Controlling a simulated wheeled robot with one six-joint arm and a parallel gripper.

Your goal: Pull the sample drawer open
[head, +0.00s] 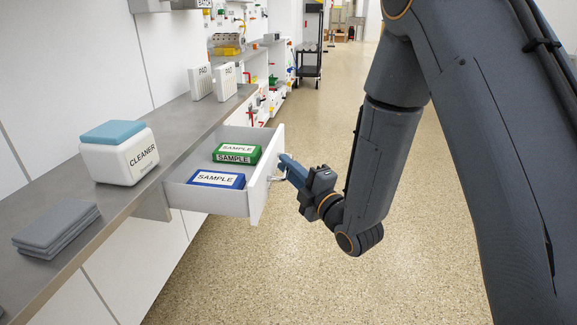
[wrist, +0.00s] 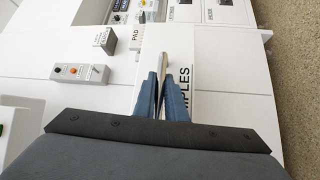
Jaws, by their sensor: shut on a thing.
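The white sample drawer (head: 215,200) stands pulled out from under the grey counter in the head view. A green SAMPLE box (head: 237,153) and a blue SAMPLE box (head: 216,179) lie inside it. My gripper (head: 281,171) is at the outer face of the drawer front, shut on its handle. In the wrist view the two blue fingers (wrist: 167,85) are close together on the pale handle (wrist: 163,62), in front of the drawer front, where part of the label (wrist: 184,95) shows. The fingers hide part of the handle and label.
A white CLEANER tub with a blue top (head: 119,153) and folded grey cloths (head: 57,228) sit on the counter (head: 140,192). Two PAD boxes (head: 214,82) stand farther back. A dark cart (head: 309,45) is down the aisle. The speckled floor (head: 290,265) around the drawer is clear.

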